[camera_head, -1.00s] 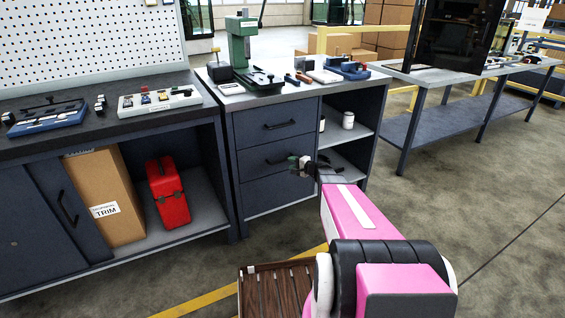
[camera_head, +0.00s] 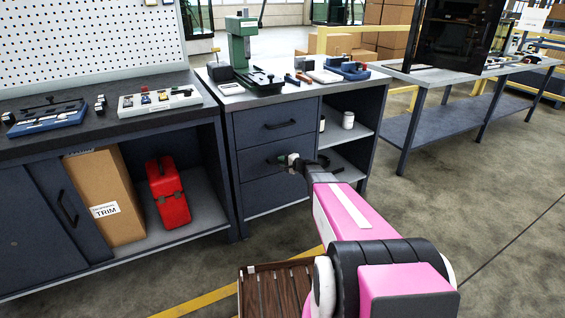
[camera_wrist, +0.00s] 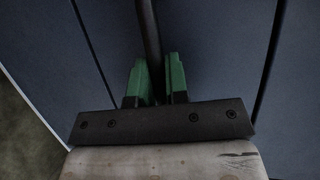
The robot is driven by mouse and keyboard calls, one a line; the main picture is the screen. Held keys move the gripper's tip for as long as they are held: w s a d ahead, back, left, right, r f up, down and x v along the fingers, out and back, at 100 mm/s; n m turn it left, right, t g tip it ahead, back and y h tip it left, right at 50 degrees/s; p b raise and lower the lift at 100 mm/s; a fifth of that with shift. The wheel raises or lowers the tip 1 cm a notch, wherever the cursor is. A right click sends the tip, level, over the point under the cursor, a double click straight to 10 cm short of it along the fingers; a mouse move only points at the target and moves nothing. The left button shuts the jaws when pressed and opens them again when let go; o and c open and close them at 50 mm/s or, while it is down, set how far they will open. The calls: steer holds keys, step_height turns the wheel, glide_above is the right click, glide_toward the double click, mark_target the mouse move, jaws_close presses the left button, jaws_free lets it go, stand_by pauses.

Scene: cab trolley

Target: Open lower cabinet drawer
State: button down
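The dark blue-grey drawer cabinet (camera_head: 245,180) stands in the middle of the head view. Its upper drawer (camera_head: 255,122) has a black bar handle (camera_head: 282,125). The lower drawer (camera_head: 253,163) sits under it and looks closed, its front flush with the cabinet. My gripper (camera_head: 292,161) is at the lower drawer's handle, which is largely hidden behind it in the head view. In the wrist view, the green fingers of my gripper (camera_wrist: 158,80) stand close together on either side of the dark handle bar (camera_wrist: 148,30), with almost no gap showing. They look shut on it.
A plain panel (camera_head: 275,195) lies below the lower drawer. Open shelves with a white can (camera_head: 348,120) are at the cabinet's right. The floor at right (camera_head: 460,200) is clear.

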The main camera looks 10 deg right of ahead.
steer(key=s+d, duration=0.3)
steer(key=s, duration=0.7)
steer(key=s+d, duration=0.3)
steer(key=s, duration=0.7)
steer(key=s+d, duration=0.3)
steer(key=s, duration=0.7)
steer(key=shift+d, duration=0.35)
steer(key=c, duration=1.1)
jaws_free()
steer(key=shift+c, duration=0.2)
steer(key=v, duration=1.1)
steer(key=shift+w+a, duration=0.1)
steer(key=shift+a, duration=0.05)
